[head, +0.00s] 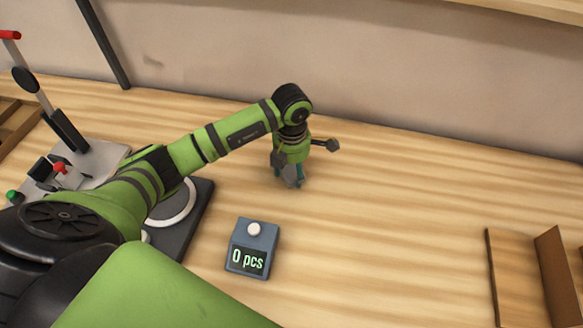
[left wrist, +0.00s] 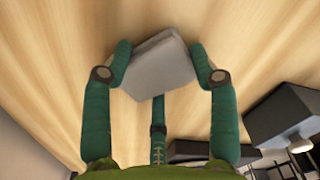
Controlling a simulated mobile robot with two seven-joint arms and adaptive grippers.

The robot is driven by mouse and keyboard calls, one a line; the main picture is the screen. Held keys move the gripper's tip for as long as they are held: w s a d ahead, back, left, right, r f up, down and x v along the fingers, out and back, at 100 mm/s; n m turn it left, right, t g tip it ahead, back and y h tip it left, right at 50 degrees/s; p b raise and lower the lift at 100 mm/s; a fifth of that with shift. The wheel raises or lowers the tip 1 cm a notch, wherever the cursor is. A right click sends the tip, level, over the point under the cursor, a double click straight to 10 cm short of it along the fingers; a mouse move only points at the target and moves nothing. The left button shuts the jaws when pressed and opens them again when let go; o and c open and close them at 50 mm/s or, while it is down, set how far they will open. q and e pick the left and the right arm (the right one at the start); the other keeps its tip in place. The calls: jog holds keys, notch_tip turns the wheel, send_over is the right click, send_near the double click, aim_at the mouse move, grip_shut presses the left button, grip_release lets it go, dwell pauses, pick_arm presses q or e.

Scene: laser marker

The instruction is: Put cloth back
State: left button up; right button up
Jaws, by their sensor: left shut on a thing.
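The cloth (left wrist: 158,68) is a folded grey piece. In the left wrist view it sits between the teal fingers of my left gripper (left wrist: 160,75), which is shut on it. In the head view my left gripper (head: 288,178) points down at the middle of the table, toward the back. A small grey bit of the cloth (head: 292,174) shows there between the fingers. I cannot tell whether the cloth touches the table. My right gripper is not in view.
A counter box (head: 253,248) reading "0 pcs" stands in front of the gripper. A dark device with a round plate (head: 200,205) and a lever stand (head: 65,132) are at left. Wooden dividers (head: 515,265) stand at right. The table (head: 400,200) between is clear.

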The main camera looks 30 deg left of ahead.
aim_at(291, 171)
pick_arm(q)
jog(key=o, duration=1.1)
jog(key=shift+f, duration=0.1)
jog(key=shift+r, duration=0.35)
notch_tip(291, 171, up, 12)
jog(key=b, duration=0.2)
jog(key=shift+f, duration=0.15)
